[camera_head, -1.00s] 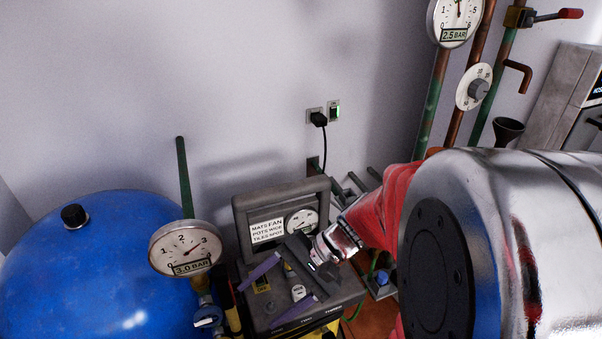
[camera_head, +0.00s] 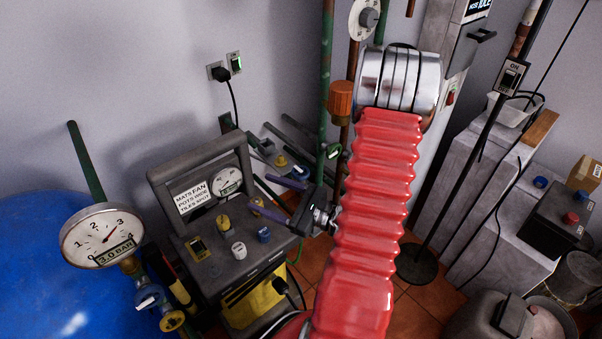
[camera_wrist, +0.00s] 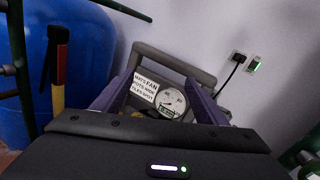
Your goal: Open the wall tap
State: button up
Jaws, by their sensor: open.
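The wall tap is mostly out of view. A short copper spout end (camera_head: 410,8), likely part of it, shows at the top edge of the head view; its lever cannot be seen. My gripper (camera_head: 263,192) is open and empty, its two purple fingers apart, above the right side of the grey machine (camera_head: 222,262). In the wrist view my gripper (camera_wrist: 162,80) points towards the machine's label and gauge (camera_wrist: 171,102). No tap shows in the wrist view.
A blue tank (camera_head: 30,250) with a 3.0 BAR gauge (camera_head: 102,236) stands left. Pipes and a dial (camera_head: 369,17) run up the wall behind my arm. A switch (camera_head: 508,76) and a grey stepped block (camera_head: 500,240) stand right. Bare wall lies left.

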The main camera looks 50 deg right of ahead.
aim_at(296, 167)
jog(key=s+d+f+m+h, duration=0.4)
jog(key=d+h, duration=0.1)
jog(key=d, duration=0.2)
jog(key=s+d+f+m+h, duration=0.4)
jog(key=d+m+h, duration=0.1)
jog(key=d, duration=0.1)
jog(key=shift+d+f+h, duration=0.4)
jog(key=shift+w, duration=0.15)
jog(key=x, duration=1.3)
jog(key=shift+w, duration=0.25)
jog(key=shift+d, duration=0.1)
jog(key=c, duration=1)
